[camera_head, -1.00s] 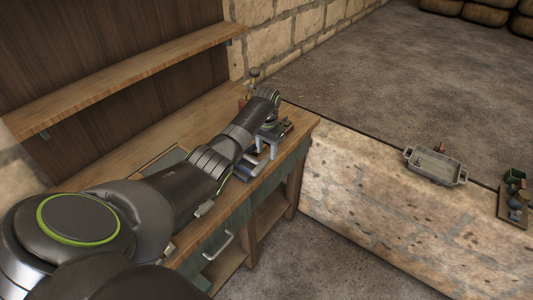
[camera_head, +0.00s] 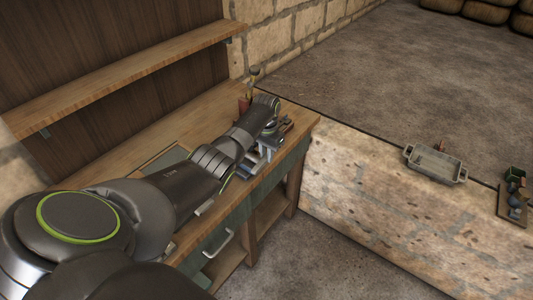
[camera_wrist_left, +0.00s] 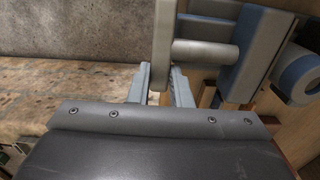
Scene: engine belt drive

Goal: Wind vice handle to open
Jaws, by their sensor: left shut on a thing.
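The vice (camera_head: 262,161) is on the workbench near its right end, mostly hidden behind my left arm in the head view. In the left wrist view its blue-grey body (camera_wrist_left: 230,50) fills the upper right, with a round grey screw (camera_wrist_left: 205,53) reaching left from it. The vice handle (camera_wrist_left: 163,40) is a grey bar that runs down from the top of the view across the screw's end. My left gripper (camera_wrist_left: 162,88) is shut on the handle's lower end, one finger each side. My right gripper is not in view.
The wooden workbench (camera_head: 205,115) stands against a wall under a shelf (camera_head: 130,75). A red container (camera_head: 244,105) stands behind my left wrist. A low stone wall (camera_head: 370,190) to the right carries a metal tray (camera_head: 436,164) and small parts (camera_head: 514,195).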

